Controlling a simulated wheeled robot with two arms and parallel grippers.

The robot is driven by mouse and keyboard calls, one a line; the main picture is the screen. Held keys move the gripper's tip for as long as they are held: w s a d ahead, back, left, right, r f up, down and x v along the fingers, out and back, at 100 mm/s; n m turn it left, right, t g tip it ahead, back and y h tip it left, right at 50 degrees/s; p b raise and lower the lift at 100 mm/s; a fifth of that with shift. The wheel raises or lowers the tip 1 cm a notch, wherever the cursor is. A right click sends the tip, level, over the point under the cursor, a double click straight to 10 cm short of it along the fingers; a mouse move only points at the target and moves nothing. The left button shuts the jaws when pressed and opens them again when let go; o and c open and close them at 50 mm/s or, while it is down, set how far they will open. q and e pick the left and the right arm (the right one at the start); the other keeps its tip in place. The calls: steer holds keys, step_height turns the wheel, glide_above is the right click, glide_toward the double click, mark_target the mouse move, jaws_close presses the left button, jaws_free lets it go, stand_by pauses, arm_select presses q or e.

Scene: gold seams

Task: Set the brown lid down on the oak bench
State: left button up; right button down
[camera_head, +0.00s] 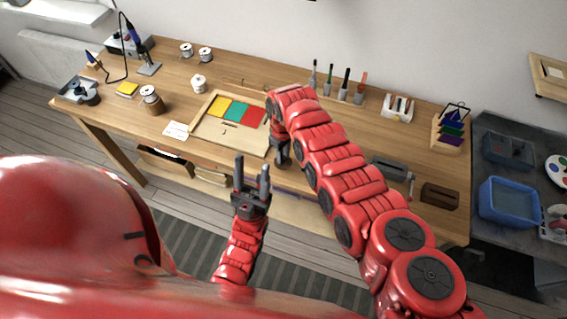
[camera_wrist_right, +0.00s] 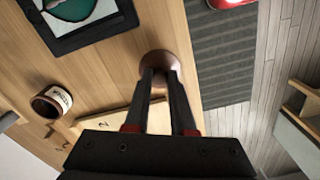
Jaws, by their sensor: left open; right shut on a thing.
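The brown lid (camera_wrist_right: 158,64) is round and shows at my right fingertips in the right wrist view, over the front edge area of the oak bench (camera_head: 228,72). My right gripper (camera_wrist_right: 160,82) is shut on it. I cannot tell whether the lid touches the bench top. In the head view my right gripper (camera_head: 281,158) is at the bench's front edge, and the lid is not clearly visible there. My left gripper (camera_head: 252,172) is open and empty, in front of the bench, with its fingers pointing up.
A wooden tray (camera_head: 205,130) with coloured glass lies left of my right gripper. In the wrist view, an open labelled jar (camera_wrist_right: 52,101), a pale wooden board (camera_wrist_right: 118,122) and a black-framed panel (camera_wrist_right: 62,42) are nearby. A grey vise-like tool (camera_head: 388,170) stands right of my arm.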

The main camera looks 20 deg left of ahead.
step_height(320, 180, down, 3)
steer(key=shift+s+f+b, duration=0.1)
steer(key=shift+b, duration=0.85)
steer(key=c, duration=0.8)
jaws_free()
steer(key=shift+o, duration=0.2)
